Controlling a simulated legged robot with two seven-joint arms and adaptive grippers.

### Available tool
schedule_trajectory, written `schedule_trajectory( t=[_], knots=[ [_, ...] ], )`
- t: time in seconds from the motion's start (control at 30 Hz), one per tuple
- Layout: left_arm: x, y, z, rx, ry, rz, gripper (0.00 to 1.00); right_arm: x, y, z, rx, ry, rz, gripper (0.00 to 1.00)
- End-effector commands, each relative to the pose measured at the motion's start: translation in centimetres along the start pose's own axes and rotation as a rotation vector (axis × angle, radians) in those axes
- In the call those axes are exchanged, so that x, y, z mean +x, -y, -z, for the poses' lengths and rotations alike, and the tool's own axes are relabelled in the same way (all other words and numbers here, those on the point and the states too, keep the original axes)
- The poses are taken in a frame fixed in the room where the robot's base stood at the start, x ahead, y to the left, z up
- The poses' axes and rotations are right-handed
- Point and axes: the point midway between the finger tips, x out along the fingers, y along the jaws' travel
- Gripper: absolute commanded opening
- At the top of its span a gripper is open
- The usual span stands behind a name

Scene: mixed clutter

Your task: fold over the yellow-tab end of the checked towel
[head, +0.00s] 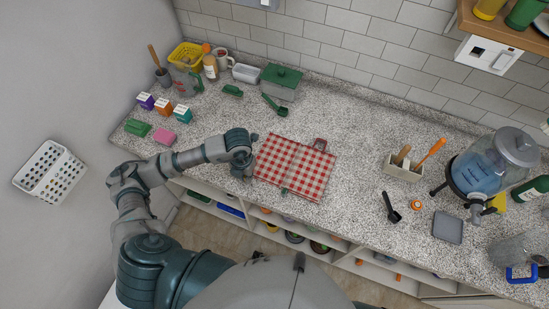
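The red-and-white checked towel (296,167) lies flat on the speckled counter, with a crease line across it. A reddish tab or loop (320,144) shows at its far right edge, and a small dark greenish tab (284,191) at its near edge. I see no yellow tab; the towel's left end is partly behind my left gripper. My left gripper (243,172) points down at the towel's left edge. Its fingers are small and mostly hidden under the wrist, so I cannot tell whether they are open or touch the cloth. My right gripper is not in view.
A green-lidded box (281,82) and a dark green scoop (273,105) stand behind the towel. A utensil holder (403,167), a black scoop (391,207) and a water dispenser (485,170) are to the right. The counter between towel and holder is clear. Open shelves lie below the front edge.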

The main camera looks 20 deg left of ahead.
Motion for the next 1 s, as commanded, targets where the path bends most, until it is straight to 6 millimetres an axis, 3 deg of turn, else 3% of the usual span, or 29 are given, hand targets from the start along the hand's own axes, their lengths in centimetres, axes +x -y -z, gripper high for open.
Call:
schedule_trajectory(
  t=[0.23, 0.5, 0.83, 1.0],
  knots=[
    [-0.2, 0.0, 0.0, 0.000, 0.000, 0.000, 0.00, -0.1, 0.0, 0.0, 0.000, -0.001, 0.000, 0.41],
    [-2.9, 0.3, 0.0, 0.001, 0.001, 0.001, 0.00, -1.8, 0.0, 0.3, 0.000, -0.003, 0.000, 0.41],
    [-3.1, 0.3, 0.0, 0.001, 0.000, 0.000, 0.00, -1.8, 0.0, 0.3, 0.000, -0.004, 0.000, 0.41],
    [-4.5, 0.8, 0.0, 0.001, 0.001, 0.001, 0.00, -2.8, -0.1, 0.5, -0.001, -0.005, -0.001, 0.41]
  ],
)
